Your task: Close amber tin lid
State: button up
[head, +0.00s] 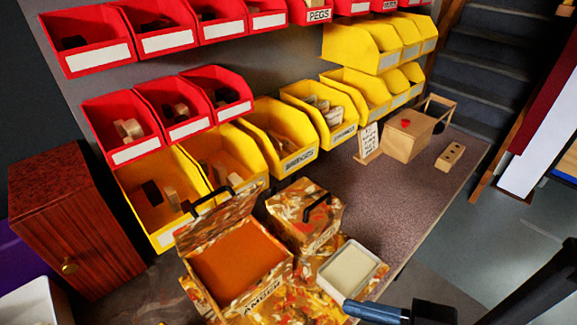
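The amber tin (262,292) is a box with a mottled amber pattern and the word AMBER on its front. It stands on the bench at the lower middle, and its plain orange inside shows. Its patterned lid (222,212) is open and raised at the back, with a black handle at its top edge. A dark end piece with a blue-grey bar (400,314), probably my gripper, shows at the bottom edge, right of the tin and apart from it. It is cut off by the frame, and its fingers cannot be made out clearly.
A similar patterned box (305,215) with a black handle stands shut close behind the tin's right side. A pale shallow tray (352,268) lies right of the tin, by the blue-grey bar. Yellow bins (278,135) stand behind. The bench (405,200) is clear at centre right.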

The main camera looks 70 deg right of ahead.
aim_at(191, 236)
jog(key=i+j+z, duration=0.15)
jog(key=j+z, duration=0.25)
jog(key=i+j+z, duration=0.1)
jog(key=j+z, duration=0.15)
jog(key=z, duration=0.2)
jog(key=j+z, duration=0.4)
jog(key=i+j, duration=0.1)
jog(key=j, duration=0.55)
